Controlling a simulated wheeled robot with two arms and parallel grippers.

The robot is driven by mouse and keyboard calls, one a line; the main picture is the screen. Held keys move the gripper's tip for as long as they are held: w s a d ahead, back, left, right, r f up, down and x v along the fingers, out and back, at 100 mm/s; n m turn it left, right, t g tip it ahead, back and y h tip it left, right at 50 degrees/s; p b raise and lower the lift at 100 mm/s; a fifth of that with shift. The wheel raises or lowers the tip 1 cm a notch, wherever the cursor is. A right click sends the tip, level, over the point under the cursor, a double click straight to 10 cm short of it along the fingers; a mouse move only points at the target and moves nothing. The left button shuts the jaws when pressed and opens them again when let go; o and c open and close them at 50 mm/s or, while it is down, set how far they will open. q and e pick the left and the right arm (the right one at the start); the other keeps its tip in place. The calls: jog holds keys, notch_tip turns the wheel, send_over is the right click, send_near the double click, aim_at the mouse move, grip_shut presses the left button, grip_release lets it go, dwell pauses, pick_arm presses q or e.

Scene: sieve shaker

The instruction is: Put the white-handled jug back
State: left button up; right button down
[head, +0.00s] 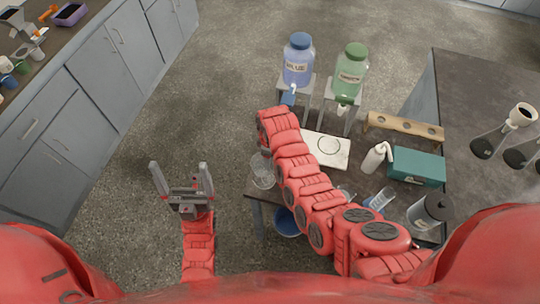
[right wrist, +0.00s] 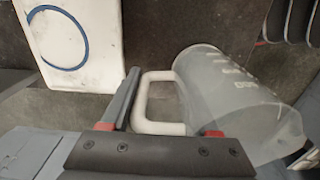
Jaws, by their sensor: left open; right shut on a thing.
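The jug is clear, with printed marks on its body and a white handle (right wrist: 146,103). In the head view its clear body (head: 262,170) shows at the left edge of the table, left of my right arm. My right gripper (right wrist: 168,100) is shut on the handle. My arm hides that gripper and the handle in the head view. A white board (head: 333,157) with a ring outline lies on the table right of the jug, and it also shows in the right wrist view (right wrist: 88,72). My left gripper (head: 183,180) is open and empty over the floor.
A blue-capped bottle (head: 298,62) and a green-capped bottle (head: 350,75) stand on raised stands behind the board. A white squeeze bottle (head: 374,158), a teal box (head: 417,167) and a wooden rack (head: 403,128) stand right of it. A blue bucket (head: 286,222) is below.

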jog(key=shift+f, duration=0.2)
jog(key=shift+c, duration=0.7)
grip_release()
jog(key=shift+r, duration=0.2)
jog(key=shift+r+b, duration=0.35)
jog(key=shift+r, duration=0.05)
notch_tip(320, 180, up, 6)
jog(key=shift+f+b, duration=0.15)
jog(key=shift+b, duration=0.65)
notch_tip(320, 180, up, 6)
jog(key=p, duration=0.4)
jog(key=shift+s+f, duration=0.1)
jog(key=shift+f, duration=0.1)
jog(key=shift+f, duration=0.1)
